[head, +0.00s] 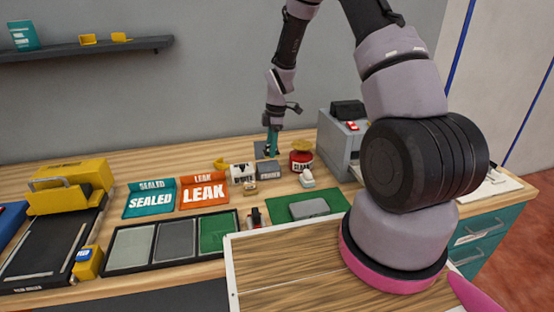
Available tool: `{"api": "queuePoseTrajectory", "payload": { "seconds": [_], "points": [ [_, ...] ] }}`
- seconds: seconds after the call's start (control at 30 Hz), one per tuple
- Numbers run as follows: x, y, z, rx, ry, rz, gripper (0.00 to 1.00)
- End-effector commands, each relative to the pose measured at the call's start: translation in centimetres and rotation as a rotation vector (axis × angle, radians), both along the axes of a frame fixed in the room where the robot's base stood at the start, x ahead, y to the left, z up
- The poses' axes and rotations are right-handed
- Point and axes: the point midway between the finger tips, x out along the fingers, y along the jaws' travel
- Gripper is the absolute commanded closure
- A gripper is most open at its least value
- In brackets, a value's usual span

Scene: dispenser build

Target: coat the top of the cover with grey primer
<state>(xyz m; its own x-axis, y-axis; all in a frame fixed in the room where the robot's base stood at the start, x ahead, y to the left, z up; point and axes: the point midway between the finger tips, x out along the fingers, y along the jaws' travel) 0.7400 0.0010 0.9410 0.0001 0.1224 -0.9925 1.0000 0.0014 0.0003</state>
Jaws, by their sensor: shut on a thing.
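A grey, rounded rectangular plate, likely the cover (310,208), lies flat on a green mat (284,211) at the middle right of the bench. My gripper (273,126) is at the back of the bench, well behind the cover. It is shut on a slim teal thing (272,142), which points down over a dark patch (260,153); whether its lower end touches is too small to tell. A white can (242,173) and a grey container (269,171) with small, hard-to-read lettering stand in front of the gripper. I cannot tell which holds the grey primer.
A red jar (301,162) and a small white bottle (307,180) stand behind the mat. A tray with grey and green panels (158,263), teal SEALED (149,200) and orange LEAK (204,192) bins are left. A grey machine (338,143) stands at back right. My arm hides much of the right.

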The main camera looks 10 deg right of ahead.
Motion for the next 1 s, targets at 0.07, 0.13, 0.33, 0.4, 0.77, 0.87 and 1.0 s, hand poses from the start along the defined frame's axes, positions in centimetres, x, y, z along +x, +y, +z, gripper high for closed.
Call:
{"api": "queuePoseTrajectory", "payload": {
  "seconds": [0.07,0.13,0.33,0.4,0.77,0.87,1.0],
  "points": [
    [1.6,-0.1,0.1,0.0,-0.002,-0.002,1.0],
    [2.5,-0.1,0.2,-0.001,-0.001,-0.001,1.0],
    [2.9,-0.1,-0.9,-0.002,0.002,-0.001,1.0],
    [2.9,-0.1,-1.6,-0.002,0.002,-0.001,1.0],
    [2.9,-0.1,-5.0,-0.002,0.001,-0.002,1.0],
    [2.9,-0.1,-5.4,-0.002,0.0,-0.002,1.0],
    [2.9,-0.1,-5.6,-0.002,0.0,-0.001,1.0]
  ]
}}
